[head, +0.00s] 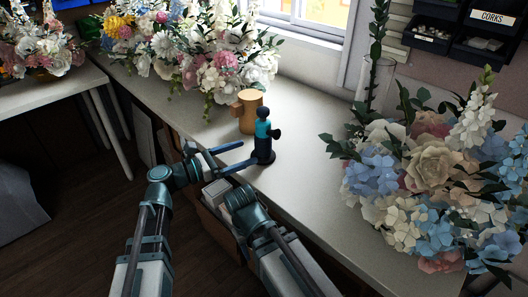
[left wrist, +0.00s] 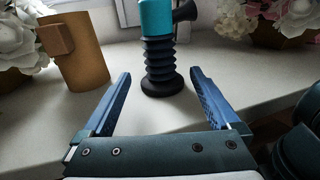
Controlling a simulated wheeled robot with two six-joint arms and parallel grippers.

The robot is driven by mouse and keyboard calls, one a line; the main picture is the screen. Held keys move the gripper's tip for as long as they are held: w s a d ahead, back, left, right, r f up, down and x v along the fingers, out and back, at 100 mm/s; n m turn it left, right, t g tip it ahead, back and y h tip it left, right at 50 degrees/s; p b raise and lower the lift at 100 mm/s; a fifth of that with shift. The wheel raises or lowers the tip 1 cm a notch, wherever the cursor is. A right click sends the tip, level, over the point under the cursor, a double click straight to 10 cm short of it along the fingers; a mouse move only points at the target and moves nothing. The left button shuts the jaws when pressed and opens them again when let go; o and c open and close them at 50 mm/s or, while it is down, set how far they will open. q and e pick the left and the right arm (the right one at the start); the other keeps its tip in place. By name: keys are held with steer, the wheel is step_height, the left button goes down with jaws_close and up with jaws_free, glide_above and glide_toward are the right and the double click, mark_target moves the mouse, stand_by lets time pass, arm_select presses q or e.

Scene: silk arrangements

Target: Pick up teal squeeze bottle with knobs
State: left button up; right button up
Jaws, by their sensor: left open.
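The teal squeeze bottle (head: 263,128) stands upright on the white counter, with a teal upper body, a dark ribbed lower part and a dark knob on its right side. In the left wrist view the bottle (left wrist: 158,55) stands just beyond the fingertips, roughly centred between them; its top is cut off. My left gripper (head: 246,153) is open and empty at the counter's front edge, its fingers pointing at the bottle from the left. The left gripper (left wrist: 157,78) also shows open in the wrist view. My right arm is in the lower middle, but its fingers cannot be made out.
A tan cylinder with a side block (head: 249,111) stands close behind the bottle. White and pink flowers (head: 215,65) fill the counter's back left. A large blue and cream arrangement (head: 430,185) stands at the right. The counter (head: 310,140) between is clear.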

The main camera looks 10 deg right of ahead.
mark_target(272, 151)
arm_select(q)
steer(key=x, duration=1)
steer(key=shift+d, duration=0.25)
jaws_close()
stand_by(0.4)
